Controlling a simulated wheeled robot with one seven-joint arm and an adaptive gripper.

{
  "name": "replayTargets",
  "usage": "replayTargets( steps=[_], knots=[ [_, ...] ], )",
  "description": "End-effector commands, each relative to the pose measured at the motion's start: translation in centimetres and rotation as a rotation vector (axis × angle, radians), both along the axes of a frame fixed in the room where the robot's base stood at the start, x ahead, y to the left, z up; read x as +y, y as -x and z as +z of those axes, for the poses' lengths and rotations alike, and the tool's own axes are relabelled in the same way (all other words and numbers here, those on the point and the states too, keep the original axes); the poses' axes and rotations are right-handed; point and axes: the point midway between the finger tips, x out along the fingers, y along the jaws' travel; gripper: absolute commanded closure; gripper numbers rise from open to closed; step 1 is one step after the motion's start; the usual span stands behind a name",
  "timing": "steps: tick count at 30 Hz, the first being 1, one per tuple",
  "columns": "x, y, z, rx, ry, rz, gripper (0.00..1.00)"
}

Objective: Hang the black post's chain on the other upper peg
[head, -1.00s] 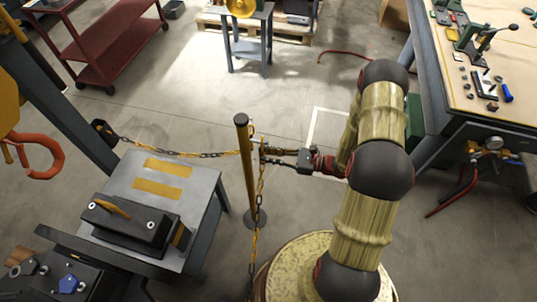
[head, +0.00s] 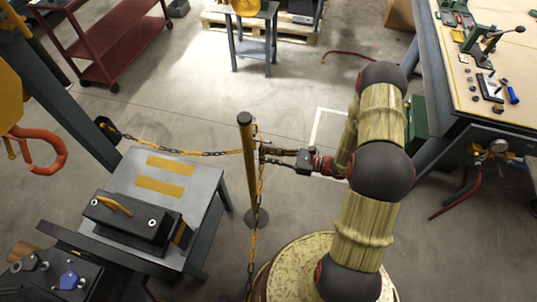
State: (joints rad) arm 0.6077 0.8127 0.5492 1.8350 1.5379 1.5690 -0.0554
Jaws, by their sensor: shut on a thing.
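A brass-coloured post (head: 248,165) with a black cap stands upright on a round foot in the middle of the head view. A yellow-and-black chain (head: 205,152) runs from a black holder (head: 107,128) at left to this post's upper part. A second length of chain (head: 258,200) hangs down the post's right side towards the bottom edge. My gripper (head: 265,155) is just right of the post's upper part, pointing left, shut at the hanging chain's upper end. The fingertips and pegs are too small to tell apart. I cannot make out a black post.
A grey table (head: 198,190) with a black handled casing (head: 135,225) is left of the post. An orange hook (head: 45,155) hangs at far left. A workbench (head: 485,120) stands at right.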

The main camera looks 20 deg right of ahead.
Motion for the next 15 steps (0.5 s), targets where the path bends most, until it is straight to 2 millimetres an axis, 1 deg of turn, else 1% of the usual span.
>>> replayTargets(
  steps=[13,14,15],
  knots=[
    [0.00,-0.01,0.01,0.000,0.000,0.000,1.00],
    [0.00,-0.01,0.01,0.000,0.000,0.000,0.82],
    [0.00,-0.01,0.01,0.000,0.000,0.000,0.79]
  ],
)
